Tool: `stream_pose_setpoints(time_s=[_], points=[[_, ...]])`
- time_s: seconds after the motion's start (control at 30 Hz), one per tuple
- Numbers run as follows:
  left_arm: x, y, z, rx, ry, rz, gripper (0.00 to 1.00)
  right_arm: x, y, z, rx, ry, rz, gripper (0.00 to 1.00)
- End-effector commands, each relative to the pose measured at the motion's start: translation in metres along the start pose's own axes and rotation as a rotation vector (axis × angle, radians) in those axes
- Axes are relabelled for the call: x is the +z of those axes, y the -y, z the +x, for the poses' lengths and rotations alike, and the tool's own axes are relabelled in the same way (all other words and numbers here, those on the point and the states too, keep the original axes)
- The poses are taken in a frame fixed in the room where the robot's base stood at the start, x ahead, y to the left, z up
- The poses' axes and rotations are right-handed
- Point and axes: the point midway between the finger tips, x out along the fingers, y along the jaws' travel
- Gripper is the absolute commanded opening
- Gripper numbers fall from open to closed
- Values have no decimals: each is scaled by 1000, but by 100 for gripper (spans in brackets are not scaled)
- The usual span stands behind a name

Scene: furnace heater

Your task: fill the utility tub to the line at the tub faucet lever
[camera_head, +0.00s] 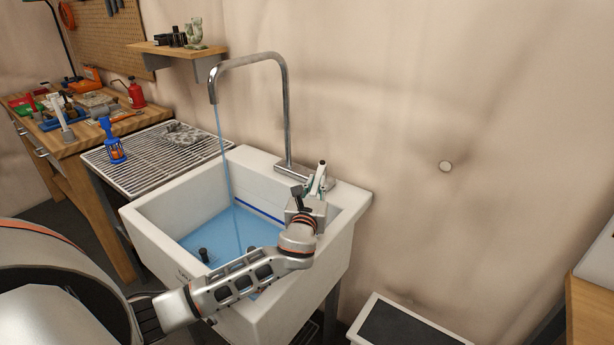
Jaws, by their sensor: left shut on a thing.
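The white utility tub (165,245) stands against the wall with blue water (215,238) in it. A dark blue line (258,211) runs along its inner back wall, and the water surface lies a little below it. The chrome faucet (286,100) arches over the tub, and a stream (224,165) falls from its spout into the water. My left gripper (314,187) is at the faucet's base on the back right rim, shut on the faucet lever (321,168); the fingers and wrist hide most of the lever. My right gripper is out of view.
A cluttered wooden workbench (65,150) stands beyond. A wall shelf (180,50) hangs above. A dark-topped box (405,328) is on the floor at right.

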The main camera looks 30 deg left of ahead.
Motion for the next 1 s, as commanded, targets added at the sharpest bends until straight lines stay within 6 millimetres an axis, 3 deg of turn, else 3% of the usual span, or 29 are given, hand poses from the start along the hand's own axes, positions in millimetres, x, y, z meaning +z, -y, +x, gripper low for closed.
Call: stream_pose_setpoints(time_s=[0.23,0.97,1.0], points=[[0,17,1,121,-1,-4,0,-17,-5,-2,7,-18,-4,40],[0,24,3,197,1,-1,0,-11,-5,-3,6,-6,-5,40],[0,24,3,197,1,-1,21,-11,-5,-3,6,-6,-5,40]])
